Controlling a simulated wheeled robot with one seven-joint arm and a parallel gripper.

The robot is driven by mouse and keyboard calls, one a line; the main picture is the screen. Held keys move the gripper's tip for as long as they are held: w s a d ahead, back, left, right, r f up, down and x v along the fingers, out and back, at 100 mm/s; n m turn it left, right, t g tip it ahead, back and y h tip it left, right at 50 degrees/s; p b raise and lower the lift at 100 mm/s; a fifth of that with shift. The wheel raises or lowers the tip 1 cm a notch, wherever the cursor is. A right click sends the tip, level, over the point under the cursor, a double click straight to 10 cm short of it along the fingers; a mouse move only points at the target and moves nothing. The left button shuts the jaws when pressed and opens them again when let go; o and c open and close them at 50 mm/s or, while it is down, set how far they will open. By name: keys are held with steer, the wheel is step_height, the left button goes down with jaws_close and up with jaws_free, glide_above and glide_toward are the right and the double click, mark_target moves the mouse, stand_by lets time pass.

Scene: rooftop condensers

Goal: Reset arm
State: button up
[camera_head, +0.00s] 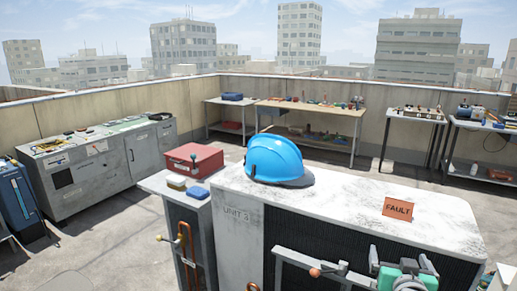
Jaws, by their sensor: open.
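My gripper (399,262) is low in the picture, right of centre, in front of the condenser's dark front. Its two fingers are apart with nothing seen between them. Its lower part and most of my arm are cut off by the bottom edge. The grey condenser unit (237,236) is marked UNIT 3 and has a worn white top. A blue hard hat (274,159) and an orange FAULT tag (398,209) lie on that top, both apart from my gripper.
A bar with an orange knob (314,272) crosses the condenser front. A grey cabinet (100,170) stands left; cluttered tables line the wall.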

steer(key=s+a+f+n+g+y+p, duration=0.1)
steer(key=a+f+n+g+y, duration=0.15)
steer(key=a, duration=0.65)
steer(key=s+a+f+n+g+y+p, duration=0.1)
steer(key=s+a+f+g+y+p, duration=0.2)
steer(key=a, duration=0.5)
steer(key=s+a+n+g, duration=0.1)
steer(key=s+a+g, duration=0.3)
steer(key=s+a, duration=0.2)
steer(key=shift+f+y, duration=0.25)
steer(key=shift+y, duration=0.2)
steer(key=shift+a+n, duration=0.1)
steer(key=shift+n, duration=0.15)
